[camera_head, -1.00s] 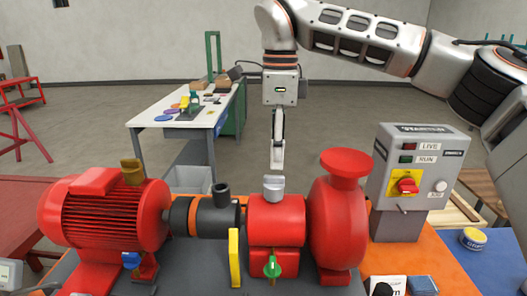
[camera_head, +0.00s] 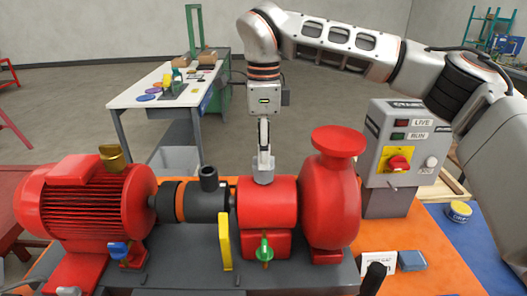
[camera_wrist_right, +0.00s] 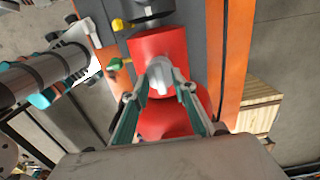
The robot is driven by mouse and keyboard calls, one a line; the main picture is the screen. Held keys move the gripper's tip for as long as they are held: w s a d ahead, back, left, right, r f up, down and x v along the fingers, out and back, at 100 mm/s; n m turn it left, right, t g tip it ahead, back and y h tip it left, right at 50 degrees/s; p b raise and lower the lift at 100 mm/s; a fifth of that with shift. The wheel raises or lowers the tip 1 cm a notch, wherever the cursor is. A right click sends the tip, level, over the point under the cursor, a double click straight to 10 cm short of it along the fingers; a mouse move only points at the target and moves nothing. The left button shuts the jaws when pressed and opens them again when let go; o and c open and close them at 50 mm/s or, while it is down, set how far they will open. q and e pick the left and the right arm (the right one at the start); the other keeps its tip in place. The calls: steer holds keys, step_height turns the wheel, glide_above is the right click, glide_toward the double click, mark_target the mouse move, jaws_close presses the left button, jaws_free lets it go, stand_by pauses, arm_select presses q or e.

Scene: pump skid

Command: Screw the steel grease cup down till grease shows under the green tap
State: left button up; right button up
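The steel grease cup (camera_head: 263,176) stands on top of the red bearing housing (camera_head: 262,203), between the black coupling and the pump. It also shows in the right wrist view (camera_wrist_right: 159,76). My right gripper (camera_head: 264,158) points straight down over the cup, with its tips at about the cup's top. In the right wrist view its two fingers (camera_wrist_right: 159,95) are spread, one on each side of the cup, with gaps visible. The green tap (camera_head: 264,249) is on the housing's front, with a small brass-coloured stub below it. I cannot make out grease there.
A brass cup (camera_head: 111,157) tops the red motor (camera_head: 85,200), and a black cup (camera_head: 209,178) tops the coupling. The red pump (camera_head: 331,200) and grey switch box (camera_head: 398,150) stand close on the right.

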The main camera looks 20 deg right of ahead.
jaws_close()
arm_select(q)
steer(key=shift+w+r, duration=0.15)
steer(key=shift+w, duration=0.15)
steer(key=shift+s, duration=0.15)
steer(key=shift+a, duration=0.1)
arm_select(e)
steer(key=shift+m, duration=0.3)
